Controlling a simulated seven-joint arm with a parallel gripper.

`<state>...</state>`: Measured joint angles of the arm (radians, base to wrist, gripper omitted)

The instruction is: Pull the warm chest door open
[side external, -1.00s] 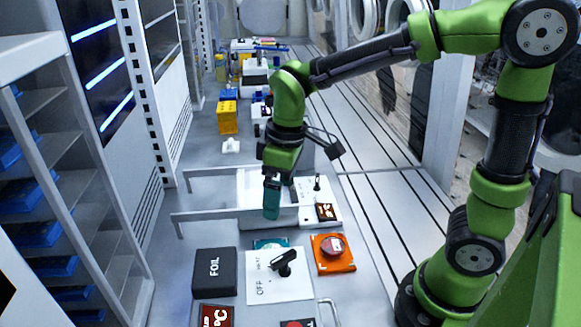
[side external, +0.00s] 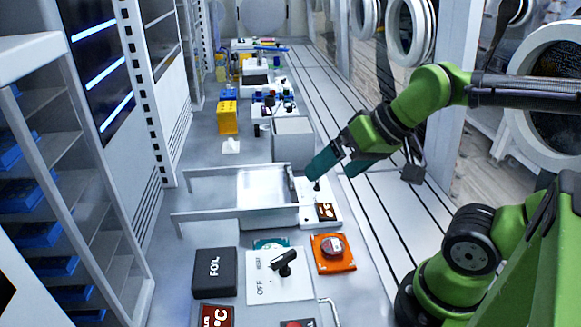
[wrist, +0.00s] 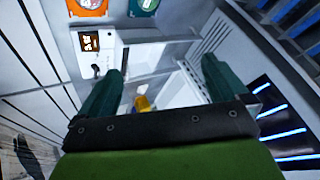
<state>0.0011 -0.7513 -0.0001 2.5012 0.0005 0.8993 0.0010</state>
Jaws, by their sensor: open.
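The warm chest appears to be the low white unit with a small dark display (side external: 326,212) and a short black lever. Its pale recessed top (side external: 262,188) shows in the side view. In the wrist view, the unit (wrist: 140,55) lies beyond my fingers, with its display (wrist: 89,42) at upper left. A grey upright box-like panel (side external: 293,143) stands behind it; I cannot tell whether this is the door. My gripper (side external: 324,163) is open, above and right of the unit near the lever. In the wrist view its fingers (wrist: 160,85) are apart, with nothing held.
Two thin rails (side external: 225,212) extend left from the unit. Shelves stand left. The slatted strip (side external: 375,215) at right is clear.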

